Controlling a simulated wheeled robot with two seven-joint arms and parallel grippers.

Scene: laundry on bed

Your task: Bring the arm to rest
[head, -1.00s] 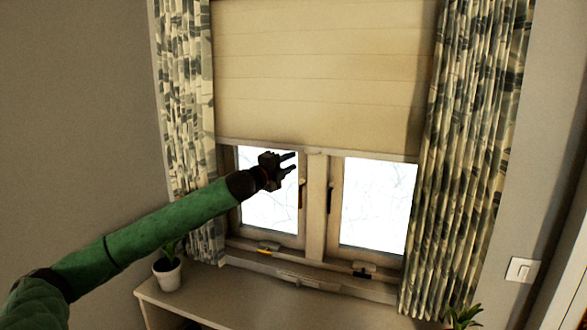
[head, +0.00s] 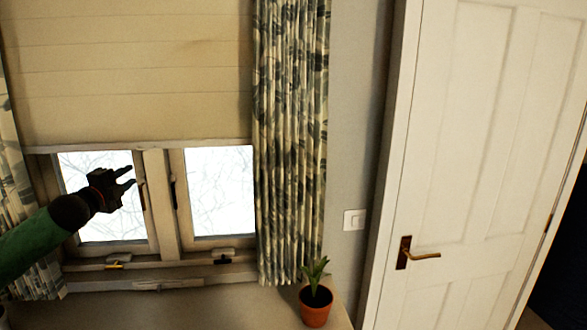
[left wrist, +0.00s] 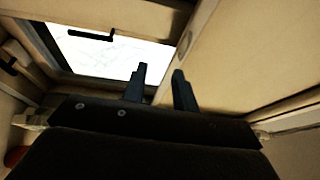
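My left arm comes in from the left edge of the head view, with a green sleeve. Its dark left gripper (head: 130,177) is held up in front of the left window pane (head: 100,215). Its two fingers are apart with nothing between them. In the left wrist view the same fingers (left wrist: 160,70) stand apart and empty, with window glass and a pale wooden frame behind. My right arm and gripper do not show.
A pale blind (head: 130,75) covers the upper window. A patterned curtain (head: 290,140) hangs to its right. A potted plant (head: 316,305) stands on the surface below. A white door (head: 470,150) with a brass handle (head: 422,255) is at the right, near a light switch (head: 354,220).

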